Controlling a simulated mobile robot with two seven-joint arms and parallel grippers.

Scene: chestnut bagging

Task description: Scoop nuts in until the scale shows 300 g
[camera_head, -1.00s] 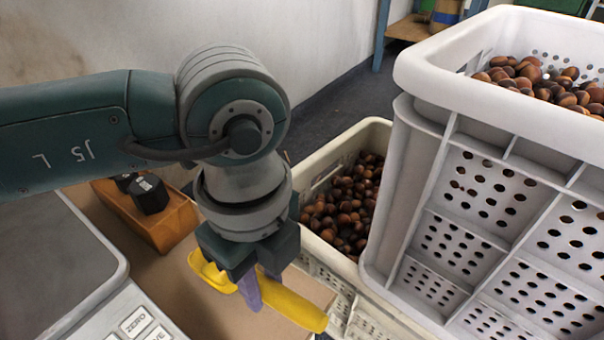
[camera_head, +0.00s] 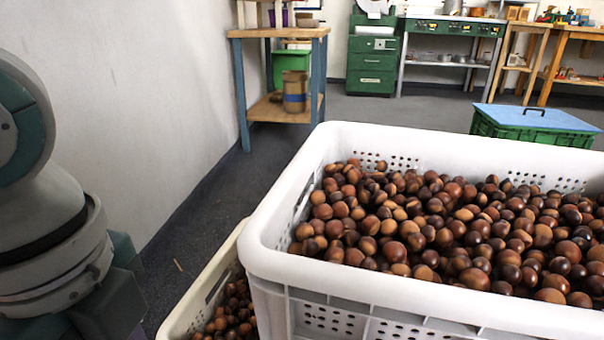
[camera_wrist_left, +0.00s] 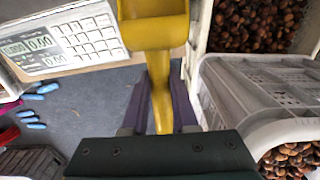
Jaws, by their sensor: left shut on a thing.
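My left gripper (camera_wrist_left: 158,100) is shut on the handle of a yellow scoop (camera_wrist_left: 155,35) in the left wrist view. The part of the scoop's bowl that shows looks empty; its far end is cut off by the frame. The scale (camera_wrist_left: 75,38) is at upper left there, its small display seeming to read zeros. In the head view a white crate (camera_head: 400,290) is filled with brown nuts (camera_head: 440,230). My left wrist shows at the lower left, with its fingers and the scoop out of that view. My right gripper is not seen.
A green box with a blue lid (camera_head: 535,118) is behind at right. A wooden bench (camera_head: 280,35) stands along the wall. Grey floor lies open between.

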